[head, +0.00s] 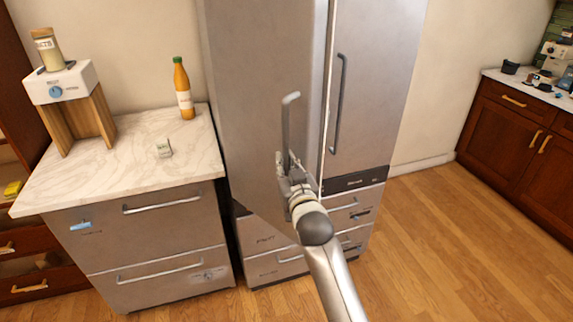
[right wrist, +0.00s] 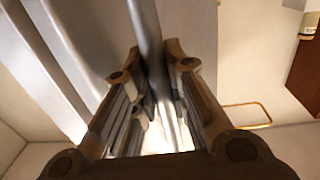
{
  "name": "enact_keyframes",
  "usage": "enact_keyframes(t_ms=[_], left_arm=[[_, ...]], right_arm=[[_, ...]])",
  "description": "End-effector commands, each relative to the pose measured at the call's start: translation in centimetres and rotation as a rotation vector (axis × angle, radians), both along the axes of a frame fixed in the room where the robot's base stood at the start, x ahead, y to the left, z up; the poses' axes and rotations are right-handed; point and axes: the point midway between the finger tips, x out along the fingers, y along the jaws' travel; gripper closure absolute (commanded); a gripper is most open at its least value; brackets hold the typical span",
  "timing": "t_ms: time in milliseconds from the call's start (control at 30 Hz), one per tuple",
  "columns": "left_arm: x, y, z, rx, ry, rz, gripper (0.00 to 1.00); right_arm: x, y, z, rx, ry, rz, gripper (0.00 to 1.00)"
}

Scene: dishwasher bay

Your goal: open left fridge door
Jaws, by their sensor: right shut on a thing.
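The left fridge door (head: 247,90) is a tall grey metal panel. It stands partly open, its lower corner swung out in front of the drawers below. Its vertical bar handle (head: 289,120) is near the door's right edge. My right gripper (head: 287,165) is shut on the lower part of this handle. In the right wrist view the handle bar (right wrist: 150,40) runs between the two fingers of my right gripper (right wrist: 158,95). The right fridge door (head: 375,80), with its own handle (head: 340,105), looks closed. My left gripper is not in view.
A marble-topped counter (head: 110,178) with metal drawers stands left of the fridge. Dark wooden cabinets (head: 500,125) stand far right. The wooden floor (head: 440,240) right of the fridge is clear.

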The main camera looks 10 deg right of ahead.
Motion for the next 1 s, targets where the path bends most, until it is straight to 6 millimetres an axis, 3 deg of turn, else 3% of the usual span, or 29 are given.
enact_keyframes(t_ms=[133, 167, 300, 733, 1000], left_arm=[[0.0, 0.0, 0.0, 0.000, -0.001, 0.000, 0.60], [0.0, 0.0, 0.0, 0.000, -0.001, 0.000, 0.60], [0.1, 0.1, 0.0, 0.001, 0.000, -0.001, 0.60], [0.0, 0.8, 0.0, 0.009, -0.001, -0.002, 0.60], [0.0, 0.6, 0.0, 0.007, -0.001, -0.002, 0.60]], right_arm=[[0.0, 0.1, 0.4, 0.003, -0.009, 0.002, 1.00], [0.0, 0.1, 0.4, 0.003, -0.009, 0.002, 0.81], [0.0, 0.1, 0.3, 0.003, -0.007, 0.001, 0.63], [-0.6, -0.1, 0.1, 0.001, -0.003, -0.001, 0.63], [-4.9, -0.7, 0.0, 0.001, -0.003, 0.000, 0.63]])
